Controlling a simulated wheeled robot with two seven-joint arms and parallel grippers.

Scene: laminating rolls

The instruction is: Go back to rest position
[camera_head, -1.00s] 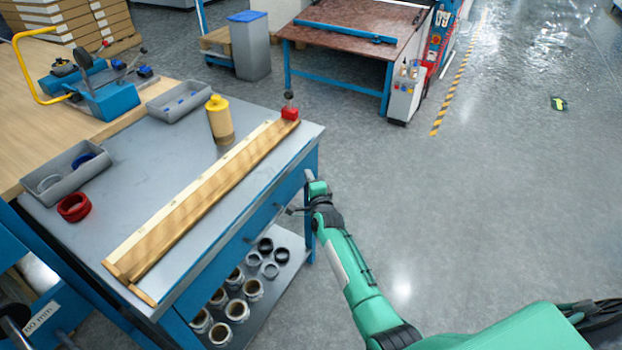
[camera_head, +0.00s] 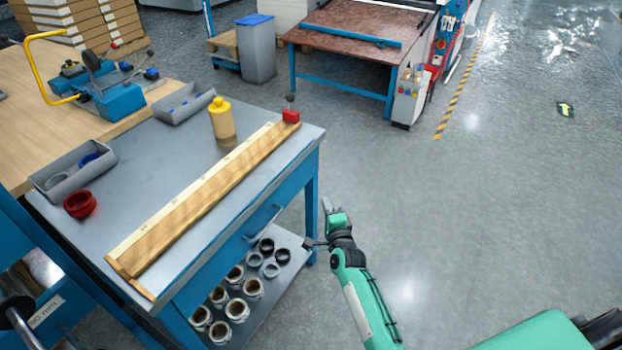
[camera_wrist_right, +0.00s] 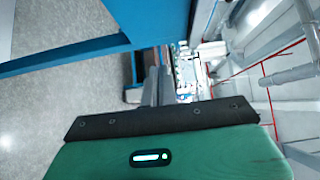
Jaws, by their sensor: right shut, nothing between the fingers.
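My right gripper (camera_head: 314,243) is in front of the blue-framed workbench (camera_head: 313,178), near its right front leg and above the floor. It is shut and empty. In the right wrist view its fingers (camera_wrist_right: 158,84) are together, with a blue bench part (camera_wrist_right: 75,57) close by at the upper left. The green right arm comes in from the bottom right. My left gripper is not in view.
On the bench lie a long wooden ruler bar (camera_head: 200,205), a yellow-capped bottle (camera_head: 221,120), a red tape roll (camera_head: 80,204) and grey bins (camera_head: 72,171). The lower shelf (camera_head: 282,285) holds several rolls. The floor (camera_head: 480,200) to the right is clear.

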